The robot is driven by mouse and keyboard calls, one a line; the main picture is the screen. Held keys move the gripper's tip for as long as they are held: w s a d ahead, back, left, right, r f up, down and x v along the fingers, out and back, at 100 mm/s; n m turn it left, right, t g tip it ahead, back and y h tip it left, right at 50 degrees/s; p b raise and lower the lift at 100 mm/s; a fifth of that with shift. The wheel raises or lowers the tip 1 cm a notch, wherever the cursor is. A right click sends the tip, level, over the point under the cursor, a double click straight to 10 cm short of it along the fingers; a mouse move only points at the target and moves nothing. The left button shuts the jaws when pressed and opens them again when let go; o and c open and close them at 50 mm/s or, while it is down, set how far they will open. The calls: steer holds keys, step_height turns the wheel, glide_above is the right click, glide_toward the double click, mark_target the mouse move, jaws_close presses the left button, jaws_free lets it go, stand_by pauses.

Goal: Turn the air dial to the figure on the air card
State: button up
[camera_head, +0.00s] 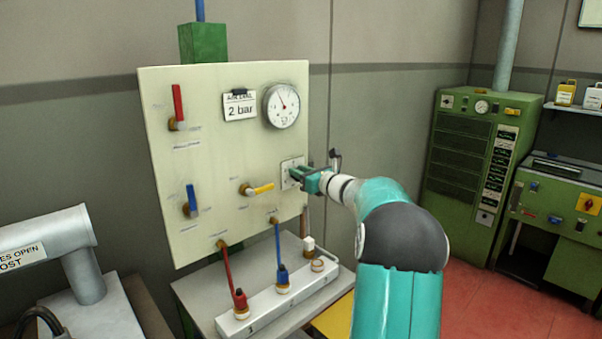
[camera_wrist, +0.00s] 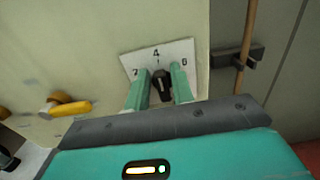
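The air card (camera_head: 239,106) on the cream panel reads 2 bar. The air dial is a black knob (camera_wrist: 162,86) on a white plate (camera_wrist: 157,53) marked 2, 4 and 6, with 4 at the top. The knob stands roughly upright, towards the 4. My gripper (camera_head: 299,177) is at the plate on the panel's right side. In the wrist view, its two green fingers (camera_wrist: 160,84) stand on either side of the knob, very close to it. I cannot tell whether both touch it. The gauge (camera_head: 281,106) needle points up and slightly left.
Red (camera_head: 178,107), blue (camera_head: 191,201) and yellow (camera_head: 258,188) handles stick out of the panel, left of my gripper. A brown pipe in a dark clamp (camera_wrist: 238,57) runs close to the plate's right. Below is a white manifold (camera_head: 262,306) with hoses.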

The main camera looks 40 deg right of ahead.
steer(key=shift+c, duration=1.1)
steer(key=n, duration=0.4)
steer(key=a+n, duration=0.1)
steer(key=n, duration=0.3)
steer(key=f+n, duration=0.1)
steer(key=n, duration=0.2)
steer(key=shift+a+n, duration=0.15)
steer(key=shift+n, duration=0.25)
steer(key=o, duration=0.7)
steer(key=shift+o, duration=0.2)
steer(key=shift+r, duration=0.1)
